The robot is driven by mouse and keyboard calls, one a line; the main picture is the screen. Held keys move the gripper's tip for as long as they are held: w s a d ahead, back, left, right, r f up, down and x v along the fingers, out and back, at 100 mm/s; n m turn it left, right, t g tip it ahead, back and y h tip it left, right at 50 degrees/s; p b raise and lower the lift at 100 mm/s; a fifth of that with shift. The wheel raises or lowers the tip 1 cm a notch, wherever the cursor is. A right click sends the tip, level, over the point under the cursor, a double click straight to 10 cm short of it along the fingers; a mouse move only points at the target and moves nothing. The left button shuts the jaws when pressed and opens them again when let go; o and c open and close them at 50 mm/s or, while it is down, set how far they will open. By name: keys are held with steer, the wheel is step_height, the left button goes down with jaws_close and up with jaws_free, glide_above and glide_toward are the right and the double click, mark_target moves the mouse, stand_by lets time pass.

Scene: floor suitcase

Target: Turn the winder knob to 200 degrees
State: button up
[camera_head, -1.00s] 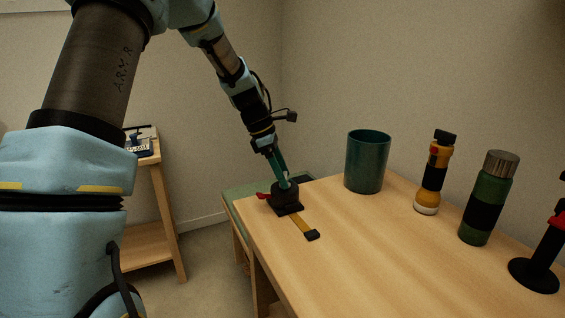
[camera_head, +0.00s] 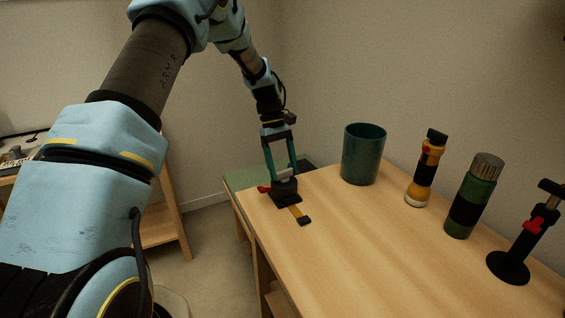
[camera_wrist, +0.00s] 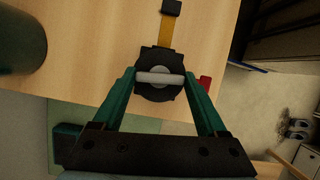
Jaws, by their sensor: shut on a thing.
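The winder is a black body (camera_head: 286,198) with a yellow strap (camera_head: 298,213) running out to a black end piece; it stands near the table's left corner. Its round black knob (camera_wrist: 160,93) carries a light grey bar (camera_wrist: 160,77) across the top, which lies level across the wrist view. A red lever (camera_head: 264,189) sticks out at its side. My gripper (camera_head: 283,177) points down over the winder, its green fingers on either side of the knob in the wrist view (camera_wrist: 160,82). It is shut on the knob. Any angle marking is too small to read.
A teal cup (camera_head: 363,155) stands behind and right of the winder. Farther right are a yellow flashlight (camera_head: 423,172), a green bottle (camera_head: 471,197) and a black stand with a red part (camera_head: 515,255). The table's front middle (camera_head: 370,250) is clear.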

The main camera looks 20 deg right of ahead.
steer(key=m+y+p, duration=0.1)
steer(key=m+y, duration=0.1)
steer(key=m, duration=0.3)
steer(key=shift+d+m, duration=0.15)
steer(key=shift+m, duration=0.15)
steer(key=m+y, duration=0.1)
steer(key=m, duration=0.2)
steer(key=m+t+y+p, duration=0.1)
steer(key=m, duration=0.2)
steer(key=shift+s+d+t, duration=0.15)
steer(key=shift+t, duration=0.15)
steer(key=m+t, duration=0.1)
steer(key=m, duration=0.2)
steer(key=m+t+y, duration=0.1)
steer(key=m, duration=0.2)
steer(key=shift+s+m, duration=0.15)
steer(key=shift+m, duration=0.15)
steer(key=m+t, duration=0.2)
steer(key=m, duration=0.2)
steer(key=shift+s+m, duration=0.1)
steer(key=shift+m, duration=0.3)
steer(key=o, duration=1.3)
steer(key=b+v, duration=0.2)
steer(key=v, duration=0.9)
